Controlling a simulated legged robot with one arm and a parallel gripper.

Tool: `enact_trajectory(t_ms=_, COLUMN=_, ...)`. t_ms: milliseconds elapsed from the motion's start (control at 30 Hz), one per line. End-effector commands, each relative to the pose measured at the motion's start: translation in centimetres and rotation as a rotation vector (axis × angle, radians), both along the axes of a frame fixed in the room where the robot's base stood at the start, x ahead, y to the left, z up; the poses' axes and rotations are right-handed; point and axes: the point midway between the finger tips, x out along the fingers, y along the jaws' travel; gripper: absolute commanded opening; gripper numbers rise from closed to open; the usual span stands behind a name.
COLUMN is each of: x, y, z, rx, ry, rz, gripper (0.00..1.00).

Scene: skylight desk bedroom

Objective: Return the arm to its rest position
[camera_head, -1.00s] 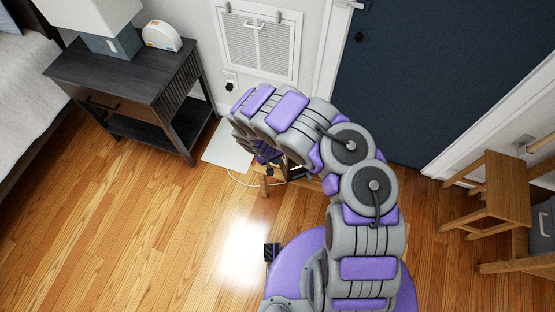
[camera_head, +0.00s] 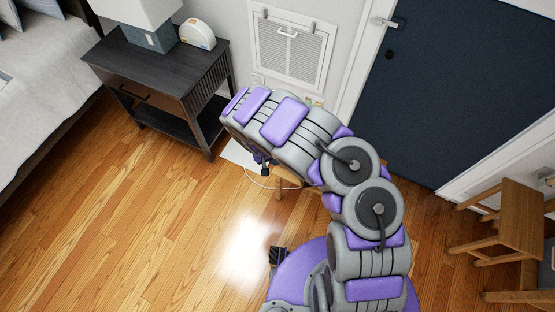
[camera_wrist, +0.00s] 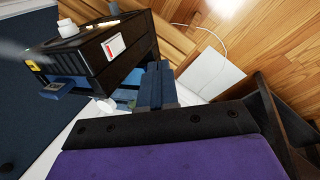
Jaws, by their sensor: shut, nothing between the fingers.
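My arm fills the middle of the head view, its grey and purple links bent at the elbow, with the forearm reaching to the upper left. My gripper is mostly hidden behind the forearm in the head view. In the wrist view my gripper (camera_wrist: 156,86) shows as dark fingers close together beyond a black bar and purple body. The fingers are shut with nothing seen between them.
A dark nightstand (camera_head: 157,66) with lamp (camera_head: 150,35) and clock (camera_head: 198,33) stands left of my arm. A wooden chair (camera_head: 515,222) is at right. A black box (camera_wrist: 95,50) is close in the wrist view. Floor at lower left is clear.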

Motion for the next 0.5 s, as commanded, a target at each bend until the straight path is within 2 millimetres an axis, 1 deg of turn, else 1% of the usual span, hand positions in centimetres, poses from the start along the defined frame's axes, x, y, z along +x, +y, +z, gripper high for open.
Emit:
enact_trajectory(t_ms=367, x=0.1, y=-0.7, z=0.2, rx=0.004, ry=-0.001, rz=-0.003, gripper=0.0)
enact_trajectory(t_ms=433, x=0.4, y=-1.0, z=0.8, rx=-0.004, ry=-0.007, rz=-0.01, gripper=0.0)
enact_trajectory(t_ms=500, x=1.2, y=-2.0, z=2.1, rx=-0.022, ry=-0.017, rz=-0.024, gripper=0.0)
